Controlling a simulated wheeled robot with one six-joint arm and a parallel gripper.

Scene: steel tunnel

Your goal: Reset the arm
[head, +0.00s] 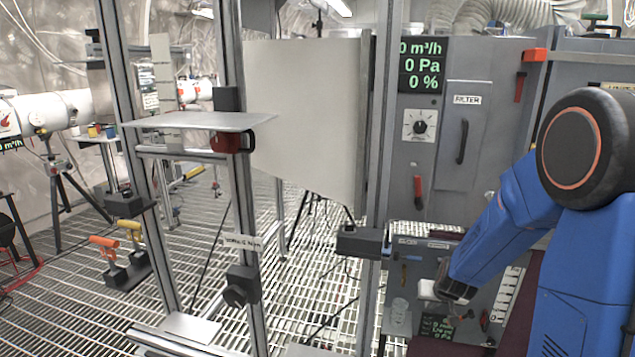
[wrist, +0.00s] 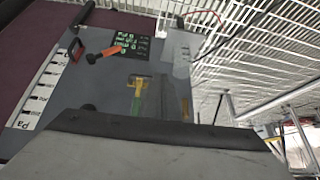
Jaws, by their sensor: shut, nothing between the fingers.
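My blue arm (head: 505,228) reaches in from the right side of the head view, bent at a large dark joint with an orange ring. My gripper (head: 430,290) is at its lower end, pointing down and left in front of a low grey panel. It is shut and nothing shows in it. In the wrist view a broad grey surface with a dark edge fills the bottom; I cannot tell what it is.
A grey cabinet (head: 472,130) with a green readout, a dial and a FILTER door stands behind my arm. A metal frame with a shelf (head: 200,120) stands left of centre. The floor is grating.

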